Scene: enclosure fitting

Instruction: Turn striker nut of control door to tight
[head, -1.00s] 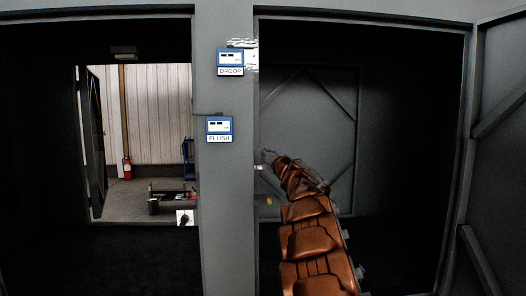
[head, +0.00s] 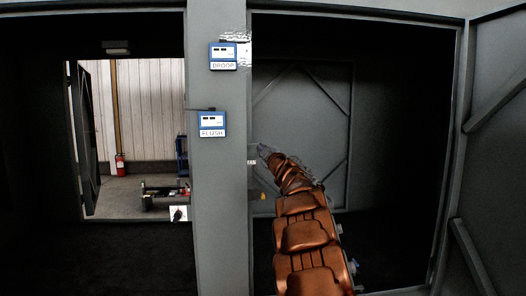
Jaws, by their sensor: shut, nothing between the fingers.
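My gripper (head: 264,150) is at the end of my copper-coloured arm, close to the right edge of the grey centre post (head: 219,220). It is small and dark in the head view, and it is shut with nothing seen in it. A small pale part (head: 251,162) shows at the post's edge just left of and below the gripper; I cannot tell whether it is the striker nut or whether the gripper touches it. A grey door (head: 492,150) with diagonal ribs stands open at the far right.
Blue gauges labelled DROOP (head: 223,56) and FLUSH (head: 212,123) are on the post. Through the left opening are a red extinguisher (head: 120,165) and a low dark tray (head: 160,195). The right compartment is dark and looks empty around my arm.

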